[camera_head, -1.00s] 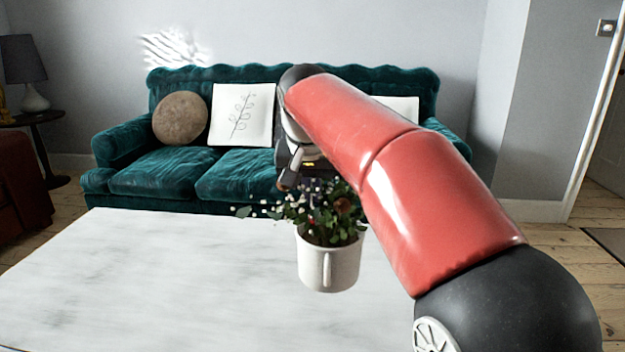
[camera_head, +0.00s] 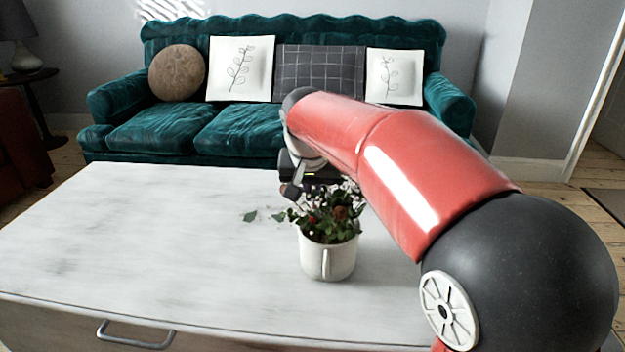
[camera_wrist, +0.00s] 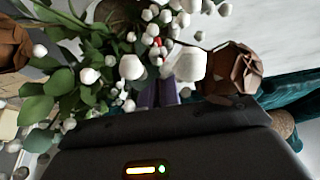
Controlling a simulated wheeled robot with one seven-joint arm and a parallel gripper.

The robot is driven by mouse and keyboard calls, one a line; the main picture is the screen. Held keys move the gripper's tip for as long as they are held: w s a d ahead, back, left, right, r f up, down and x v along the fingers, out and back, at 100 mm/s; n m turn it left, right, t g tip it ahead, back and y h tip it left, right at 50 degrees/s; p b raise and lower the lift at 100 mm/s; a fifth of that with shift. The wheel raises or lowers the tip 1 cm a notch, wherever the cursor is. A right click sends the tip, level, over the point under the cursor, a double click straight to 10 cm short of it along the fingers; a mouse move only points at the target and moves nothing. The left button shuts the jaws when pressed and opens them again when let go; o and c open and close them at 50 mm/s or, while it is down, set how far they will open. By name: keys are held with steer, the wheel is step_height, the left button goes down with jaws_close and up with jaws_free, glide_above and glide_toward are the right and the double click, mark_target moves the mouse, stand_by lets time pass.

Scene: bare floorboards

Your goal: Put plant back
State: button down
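The plant (camera_head: 328,222) has green leaves, small white buds and a reddish-brown bloom. It stands upright in a white mug-shaped pot (camera_head: 328,259) with its handle toward me. The pot is over the white-grey table (camera_head: 150,235); whether its base touches the top I cannot tell. My gripper (camera_head: 296,189) is at the upper back left of the plant, partly hidden by leaves. In the wrist view, its fingers (camera_wrist: 158,93) are close together among the stems and buds (camera_wrist: 130,67). They look shut on the plant, though the exact hold is hidden.
The table's left side is clear, and its front has a drawer handle (camera_head: 135,334). A teal sofa (camera_head: 150,132) with several cushions stands behind. A side table with a lamp (camera_head: 22,45) is at the far left.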

steer(key=shift+f, duration=0.1)
steer(key=c, duration=2.1)
jaws_free()
steer(key=shift+f, duration=0.2)
steer(key=o, duration=0.5)
